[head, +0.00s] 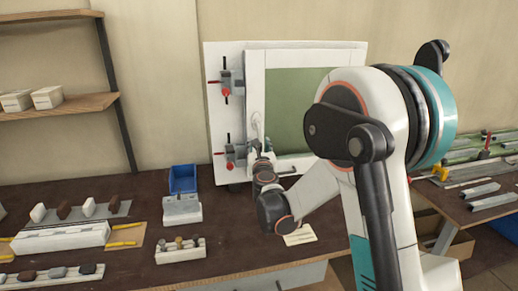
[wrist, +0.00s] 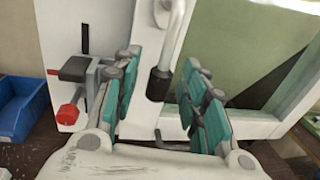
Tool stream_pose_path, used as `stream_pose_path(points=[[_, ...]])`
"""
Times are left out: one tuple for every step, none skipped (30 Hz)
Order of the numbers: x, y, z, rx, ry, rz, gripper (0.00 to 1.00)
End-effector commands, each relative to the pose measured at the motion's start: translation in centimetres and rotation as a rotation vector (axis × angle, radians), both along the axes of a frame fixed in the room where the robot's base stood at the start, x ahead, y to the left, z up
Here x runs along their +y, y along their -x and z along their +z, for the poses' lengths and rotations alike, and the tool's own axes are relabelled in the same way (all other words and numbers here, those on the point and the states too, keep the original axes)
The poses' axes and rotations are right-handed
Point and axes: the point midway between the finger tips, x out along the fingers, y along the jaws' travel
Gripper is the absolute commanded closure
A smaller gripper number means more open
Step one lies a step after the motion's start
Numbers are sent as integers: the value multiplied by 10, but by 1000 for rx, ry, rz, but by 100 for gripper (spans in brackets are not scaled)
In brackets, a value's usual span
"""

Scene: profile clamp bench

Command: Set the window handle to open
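The window handle (wrist: 172,42) is a pale lever with a dark end, hanging down and slightly slanted in the wrist view. In the head view the handle (head: 256,124) shows small on the left side of the white window frame (head: 256,82), which holds a green pane (head: 295,100). My gripper (wrist: 163,85) has teal pads. It is open, with one finger on each side of the handle's dark end and visible gaps. In the head view my gripper (head: 260,152) is at the frame's lower left, and its fingers are hard to make out.
Two clamps with red knobs, an upper one (head: 228,82) and a lower one (head: 233,153), sit left of the frame. A blue bin (head: 183,178) and a grey-white block (head: 181,209) stand on the dark bench (head: 130,270). A white card (head: 300,236) lies near my arm.

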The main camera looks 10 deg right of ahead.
Motion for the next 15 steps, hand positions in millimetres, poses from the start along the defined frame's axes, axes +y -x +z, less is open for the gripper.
stream_pose_path(points=[[-1, -5, -1, 0, 0, -1, 60], [-1, -7, -1, 0, 0, -1, 60], [-2, -9, 0, 0, 0, -1, 60], [-2, -10, 0, 0, 0, -1, 60], [-2, -11, 0, 0, 0, 0, 60], [-2, -12, 0, 0, 0, 0, 60], [-2, -12, 0, 0, 0, 0, 60], [-2, -12, 0, 0, 0, 0, 60], [-2, -12, 0, 0, 0, 0, 60], [-2, -12, 0, 0, 0, 0, 60], [-2, -12, 0, 0, 0, 0, 60], [-2, -12, 0, 0, 0, 0, 60], [-2, -12, 0, 0, 0, 0, 60], [-2, -12, 0, 0, 0, 0, 63], [-2, -12, 0, 0, 0, 0, 72]])
